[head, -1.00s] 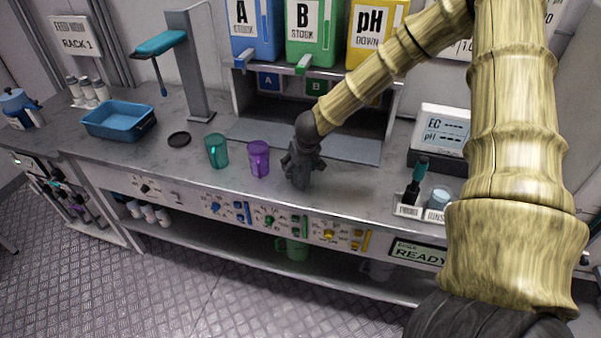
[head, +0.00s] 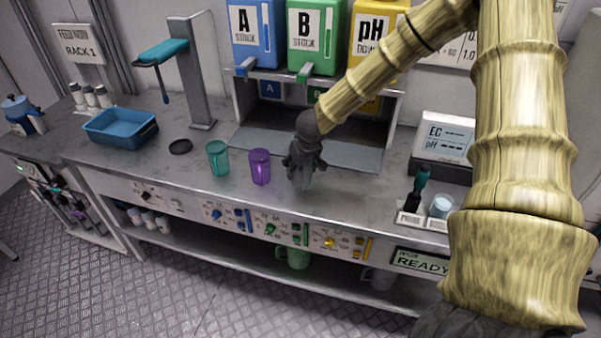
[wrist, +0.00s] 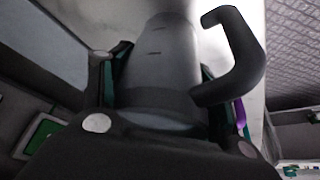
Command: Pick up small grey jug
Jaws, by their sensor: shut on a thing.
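The small grey jug (wrist: 160,60) fills the middle of the wrist view, with its dark curved handle (wrist: 246,55) on the right. In the head view, its lower part (head: 302,184) shows below my gripper (head: 304,162), at the front of the counter right of the purple jug (head: 260,168). My gripper is shut on the jug's body, with a finger on either side and the handle outside the grip. I cannot clearly tell whether the jug's base touches the counter.
A teal jug (head: 218,158) stands left of the purple one. The dispenser alcove (head: 310,140) is behind my gripper.

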